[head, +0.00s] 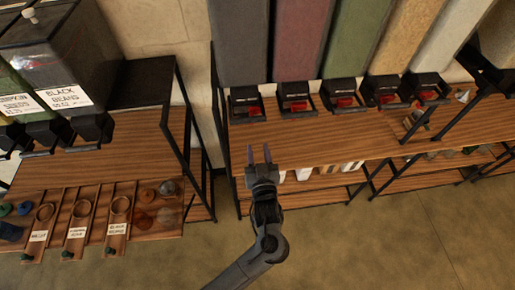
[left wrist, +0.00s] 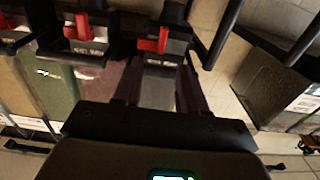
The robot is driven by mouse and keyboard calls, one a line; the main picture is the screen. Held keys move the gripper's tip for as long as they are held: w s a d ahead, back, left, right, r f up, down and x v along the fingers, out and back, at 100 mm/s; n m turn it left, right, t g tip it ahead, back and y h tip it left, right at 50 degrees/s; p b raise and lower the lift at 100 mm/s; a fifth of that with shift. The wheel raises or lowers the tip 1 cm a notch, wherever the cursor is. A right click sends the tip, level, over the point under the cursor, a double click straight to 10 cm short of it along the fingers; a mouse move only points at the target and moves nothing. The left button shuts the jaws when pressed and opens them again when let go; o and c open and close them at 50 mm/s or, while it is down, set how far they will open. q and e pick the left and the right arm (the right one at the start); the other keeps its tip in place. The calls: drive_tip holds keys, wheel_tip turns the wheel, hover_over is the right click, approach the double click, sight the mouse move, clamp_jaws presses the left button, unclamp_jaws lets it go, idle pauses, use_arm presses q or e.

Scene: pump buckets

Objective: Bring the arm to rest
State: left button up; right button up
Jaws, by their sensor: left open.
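My left gripper (head: 258,152) is open in the head view, with two fingers apart and nothing between them. It is over the front of the wooden shelf, below the row of dispensers. My left arm reaches up to it from the bottom of the view. The left wrist view shows its spread fingers (left wrist: 158,88) low in front of a dispenser with a red lever (left wrist: 155,42). I cannot make out my right gripper.
Tall coloured dispensers (head: 303,40) with dark spouts and red levers stand behind the wooden shelf (head: 310,148). At left, a black beans bin (head: 70,70) stands above a wooden rack with round-ended scoops (head: 80,222). The floor (head: 400,240) at lower right is clear.

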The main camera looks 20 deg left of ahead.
idle(0.3)
use_arm(q)
drive_tip(key=s+a+f+m+g+h+p, duration=0.35)
drive_tip(key=s+a+f, duration=0.5)
drive_tip(key=s, duration=0.35)
drive_tip(key=s+d+r+m+g+h, duration=0.1)
drive_tip(key=s+r+m+g+h, duration=0.1)
drive_tip(key=s+g, duration=0.2)
drive_tip(key=s+d+r+m+g+h+p, duration=0.1)
drive_tip(key=s+d+r+m+g+h, duration=0.1)
drive_tip(key=s, duration=0.9)
drive_tip(key=shift+s+g+h, duration=0.3)
drive_tip(key=shift+g+h, duration=0.55)
drive_tip(key=shift+g, duration=0.4)
drive_tip(key=shift+m, duration=0.25)
